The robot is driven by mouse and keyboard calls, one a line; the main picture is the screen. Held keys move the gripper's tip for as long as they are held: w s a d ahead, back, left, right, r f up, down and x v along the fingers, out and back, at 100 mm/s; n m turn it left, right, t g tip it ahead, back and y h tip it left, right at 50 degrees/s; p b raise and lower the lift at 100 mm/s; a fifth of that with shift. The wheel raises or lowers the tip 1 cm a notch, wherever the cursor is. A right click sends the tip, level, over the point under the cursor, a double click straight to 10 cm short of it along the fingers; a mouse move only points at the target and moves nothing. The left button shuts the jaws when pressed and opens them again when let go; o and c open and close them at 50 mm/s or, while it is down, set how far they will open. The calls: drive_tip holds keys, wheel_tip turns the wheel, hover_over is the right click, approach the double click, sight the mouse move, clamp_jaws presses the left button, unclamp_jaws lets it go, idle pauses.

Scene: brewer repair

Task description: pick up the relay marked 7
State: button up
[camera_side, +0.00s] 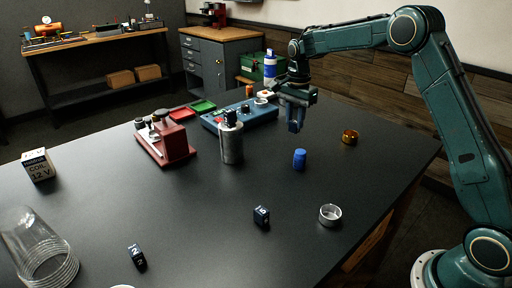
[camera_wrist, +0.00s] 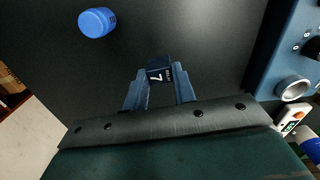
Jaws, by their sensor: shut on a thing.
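My gripper (camera_wrist: 160,88) is shut on a small dark blue block, the relay marked 7 (camera_wrist: 159,71). The white 7 on its face shows between the fingertips in the wrist view. In the side view my gripper (camera_side: 295,122) points down above the table, with the relay largely hidden at the fingers. Two other dark relays lie on the table: one (camera_side: 261,215) near the front middle, and one marked 2 (camera_side: 137,256) at the front left.
A blue cylinder (camera_side: 299,159) stands just in front of my gripper; it also shows in the wrist view (camera_wrist: 97,22). A metal canister (camera_side: 231,144), a blue panel box (camera_side: 243,114) and a red device (camera_side: 168,142) stand to the left. A metal ring (camera_side: 330,215) and amber piece (camera_side: 349,137) lie right.

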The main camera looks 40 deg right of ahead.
sight(295, 121)
wheel_tip(295, 121, up, 14)
drive_tip(key=shift+r, duration=0.15)
idle(0.3)
drive_tip(key=shift+a, duration=0.1)
idle(0.5)
